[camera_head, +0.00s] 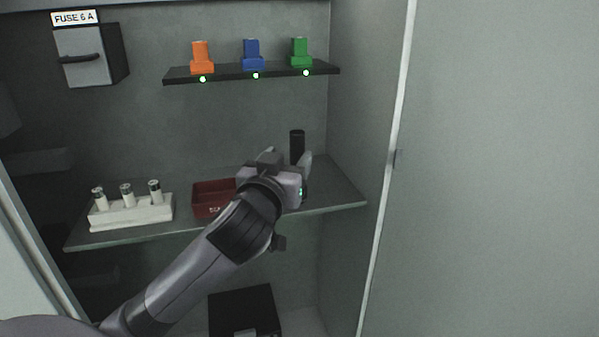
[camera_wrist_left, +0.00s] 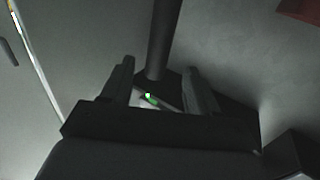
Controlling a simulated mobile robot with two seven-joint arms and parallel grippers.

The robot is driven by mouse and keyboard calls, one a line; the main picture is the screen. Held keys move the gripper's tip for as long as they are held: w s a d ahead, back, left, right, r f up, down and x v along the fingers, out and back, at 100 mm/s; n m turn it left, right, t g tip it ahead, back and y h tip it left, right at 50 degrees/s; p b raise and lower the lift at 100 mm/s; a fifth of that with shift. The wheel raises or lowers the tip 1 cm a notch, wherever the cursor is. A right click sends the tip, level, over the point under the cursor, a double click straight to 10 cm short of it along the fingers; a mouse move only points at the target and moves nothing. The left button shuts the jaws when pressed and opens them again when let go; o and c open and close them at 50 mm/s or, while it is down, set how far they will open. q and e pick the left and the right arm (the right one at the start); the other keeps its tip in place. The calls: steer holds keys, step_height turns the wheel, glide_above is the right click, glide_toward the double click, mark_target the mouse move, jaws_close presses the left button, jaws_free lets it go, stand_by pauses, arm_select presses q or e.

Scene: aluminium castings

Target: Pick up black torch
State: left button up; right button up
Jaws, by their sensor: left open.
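The black torch (camera_head: 297,146) stands upright on the lower shelf, near its right end; its lower part is hidden behind my left gripper in the head view. My left gripper (camera_head: 288,158) is at the torch, open, with one finger on either side of it in the picture. In the left wrist view the dark torch (camera_wrist_left: 163,38) shows between the two spread fingers of my left gripper (camera_wrist_left: 159,72). I cannot tell whether either finger touches it. My right gripper is not in view.
A dark red bin (camera_head: 209,198) stands left of my gripper, partly behind my arm. A white holder (camera_head: 132,213) with 3 cylindrical fuses is farther left. Orange, blue and green pieces stand on the upper shelf (camera_head: 225,73). The cabinet's right wall (camera_head: 362,110) is close to the torch.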

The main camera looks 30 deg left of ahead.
mark_target(295, 149)
arm_select(q)
steer(key=shift+r+p+x, duration=0.2)
steer(key=shift+p+x, duration=0.25)
steer(key=shift+x, duration=2.7)
steer(key=shift+d, duration=0.15)
steer(key=shift+c, duration=0.2)
jaws_close()
